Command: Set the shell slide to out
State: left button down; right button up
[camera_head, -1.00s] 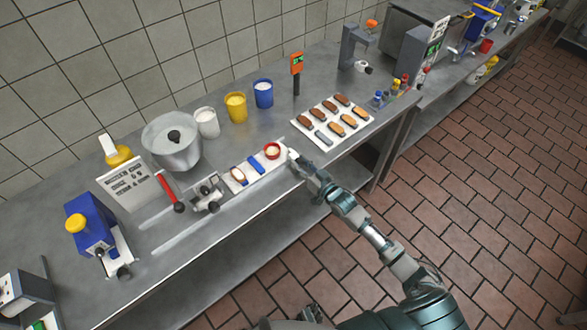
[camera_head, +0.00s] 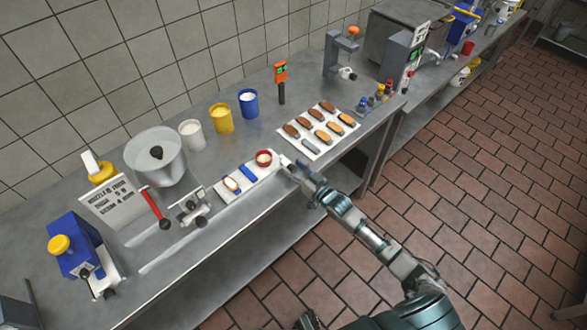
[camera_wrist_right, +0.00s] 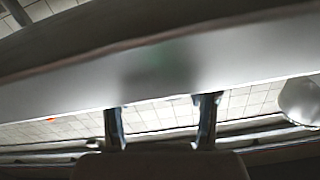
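A narrow white plate (camera_head: 222,194) lies near the front edge of the steel table. It carries an oval tan piece in a white holder (camera_head: 232,184), a blue bar (camera_head: 247,171) and a red round cup (camera_head: 263,158) with pale contents. I cannot tell which part is the shell slide or how it is set. My right gripper (camera_head: 286,163) is just right of the red cup, near the table edge, apart from the cup. In the right wrist view its two fingers (camera_wrist_right: 160,122) stand apart with nothing visible between them.
A red-handled lever (camera_head: 155,207), a steel pot (camera_head: 155,165) and white, yellow and blue tubs (camera_head: 221,118) stand to the left and behind. An orange-topped post (camera_head: 281,82) stands behind the tray.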

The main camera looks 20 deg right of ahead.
jog(key=v, duration=1.2)
jog(key=shift+f, duration=0.1)
jog(key=s+f+g+h, duration=0.2)
jog(key=s+f+g, duration=0.25)
jog(key=f, duration=0.95)
jog(key=s+f+g+h, duration=0.3)
jog(key=s+f, duration=0.3)
jog(key=f, duration=0.8)
jog(key=s+a+f+g, duration=0.4)
jog(key=s+f, duration=0.4)
jog(key=s, duration=0.3)
jog(key=s+a+f+g+h, duration=0.1)
jog(key=s+a+f+g, duration=0.3)
jog(key=s+f, duration=0.3)
jog(key=s, duration=0.3)
jog(key=shift+s+f+n, duration=0.3)
jog(key=shift+s+f, duration=0.05)
jog(key=shift+s, duration=0.05)
